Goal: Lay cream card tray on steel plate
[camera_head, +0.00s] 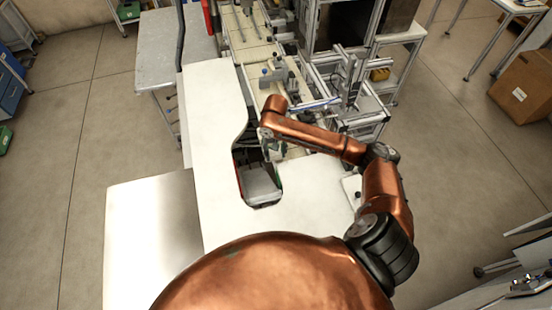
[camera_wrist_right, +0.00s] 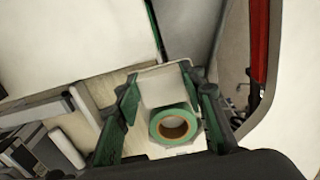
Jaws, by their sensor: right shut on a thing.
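My right gripper (camera_wrist_right: 158,88) has green-padded fingers on both sides of a small cream card tray (camera_wrist_right: 158,78) in the right wrist view, and is shut on it. A green tape reel (camera_wrist_right: 154,128) with a tan core shows between the fingers, overlapping the tray's lower part; I cannot tell whether it rests in the tray. In the head view the gripper (camera_head: 272,152) is over the dark opening in the white worktop, and the tray is not clear there. A smooth, pale, metallic surface (camera_head: 140,240) at lower left may be the steel plate. My left gripper is out of view.
The white worktop (camera_head: 212,105) surrounds the opening, with a grey box-like surface (camera_head: 262,183) inside it. A conveyor line with metal frames (camera_head: 285,75) stands behind. A grey side table (camera_head: 178,48) is at back left. The metallic surface at lower left is clear.

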